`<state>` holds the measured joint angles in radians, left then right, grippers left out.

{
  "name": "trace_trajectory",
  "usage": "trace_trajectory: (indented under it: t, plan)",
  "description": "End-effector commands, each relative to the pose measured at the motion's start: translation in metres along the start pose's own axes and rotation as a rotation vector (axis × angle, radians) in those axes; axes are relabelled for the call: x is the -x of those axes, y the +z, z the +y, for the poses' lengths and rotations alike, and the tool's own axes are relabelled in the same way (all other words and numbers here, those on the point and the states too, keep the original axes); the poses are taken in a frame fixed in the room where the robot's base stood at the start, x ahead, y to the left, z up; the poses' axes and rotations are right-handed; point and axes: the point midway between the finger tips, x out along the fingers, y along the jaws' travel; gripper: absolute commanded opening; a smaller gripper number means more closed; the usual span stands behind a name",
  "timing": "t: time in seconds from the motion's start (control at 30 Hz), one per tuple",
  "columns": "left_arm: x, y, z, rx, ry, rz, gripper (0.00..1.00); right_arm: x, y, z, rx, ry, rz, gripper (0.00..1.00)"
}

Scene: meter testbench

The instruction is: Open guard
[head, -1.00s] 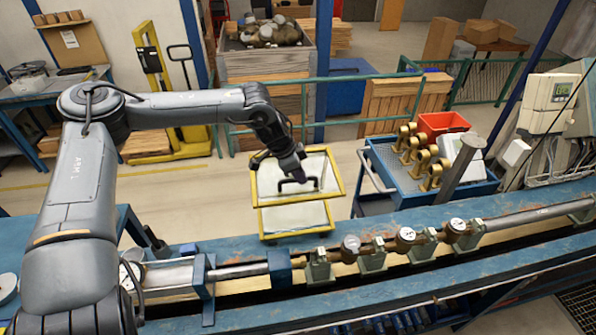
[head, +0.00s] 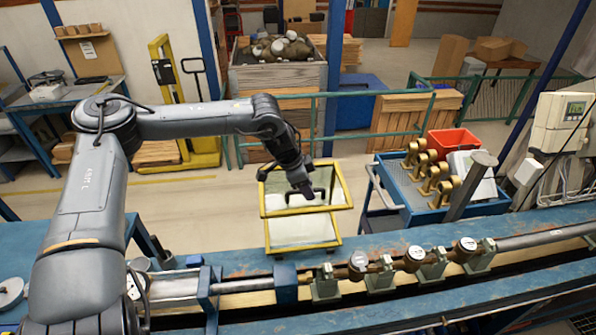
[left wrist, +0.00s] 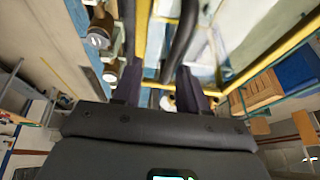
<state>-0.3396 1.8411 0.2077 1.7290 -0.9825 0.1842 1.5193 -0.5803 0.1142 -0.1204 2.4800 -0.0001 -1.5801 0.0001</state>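The guard (head: 303,233) is a yellow-framed clear panel unit behind the bench. Its upper framed panel (head: 345,186) is tilted out and carries a dark handle (head: 321,190). My left gripper (head: 303,190) is at the handle and hides part of it. In the left wrist view, the two fingers (left wrist: 160,88) stand apart. The dark curved handle (left wrist: 182,42) runs down towards the gap between them; I cannot tell whether they touch it. The yellow frame (left wrist: 142,35) passes close by. My right gripper is not in view.
The blue bench (head: 380,247) carries a row of brass meters (head: 415,258) and pipes in front of the guard. A blue cart (head: 405,205) with brass parts and a red bin (head: 452,142) stands at the right. A green railing (head: 400,92) runs behind. The floor left of the guard is clear.

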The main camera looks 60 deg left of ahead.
Motion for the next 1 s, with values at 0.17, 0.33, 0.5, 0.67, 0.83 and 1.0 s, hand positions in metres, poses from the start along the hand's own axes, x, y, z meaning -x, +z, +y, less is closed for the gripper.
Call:
trace_trajectory:
  t: [0.17,0.33,0.5,0.67,0.83,1.0]
  plan:
    - [0.021,-0.002,0.0,-0.002,0.0,0.007,0.41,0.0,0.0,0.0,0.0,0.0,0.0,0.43]
    - [0.043,-0.002,0.0,-0.001,0.0,0.006,0.41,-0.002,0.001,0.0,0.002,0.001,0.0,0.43]
    - [0.066,-0.001,0.0,-0.002,-0.001,0.005,0.41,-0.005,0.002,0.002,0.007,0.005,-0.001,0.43]
    - [0.083,-0.001,0.0,-0.003,0.0,0.003,0.41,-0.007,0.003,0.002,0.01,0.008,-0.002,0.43]
    - [0.094,0.0,0.0,-0.002,0.0,0.001,0.41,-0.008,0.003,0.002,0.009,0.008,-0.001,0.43]
    - [0.097,0.0,0.0,-0.001,0.001,-0.001,0.41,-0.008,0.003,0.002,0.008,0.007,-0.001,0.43]
